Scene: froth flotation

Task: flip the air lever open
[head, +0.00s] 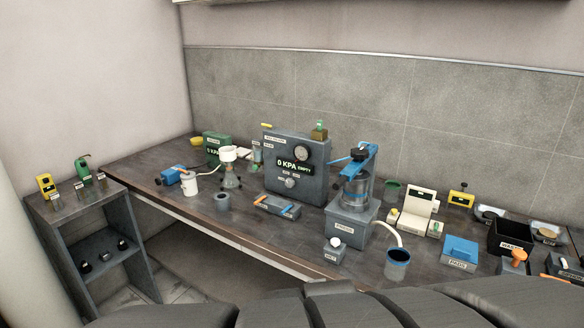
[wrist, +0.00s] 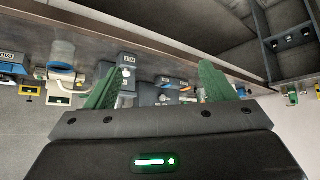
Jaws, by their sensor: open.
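A low grey box (head: 262,207) with a small label stands on the bench in front of the grey pressure panel. A blue bar and an orange piece lie on its top; I cannot read the label or tell for sure which part is the air lever.
The grey pressure panel (head: 288,180) reads 0 KPA EMPTY. A blue-rimmed cup (head: 397,266) stands at the front edge under a pale hose. A white-knobbed box (head: 334,252) is near the edge. A low shelf (head: 62,215) stands at left.

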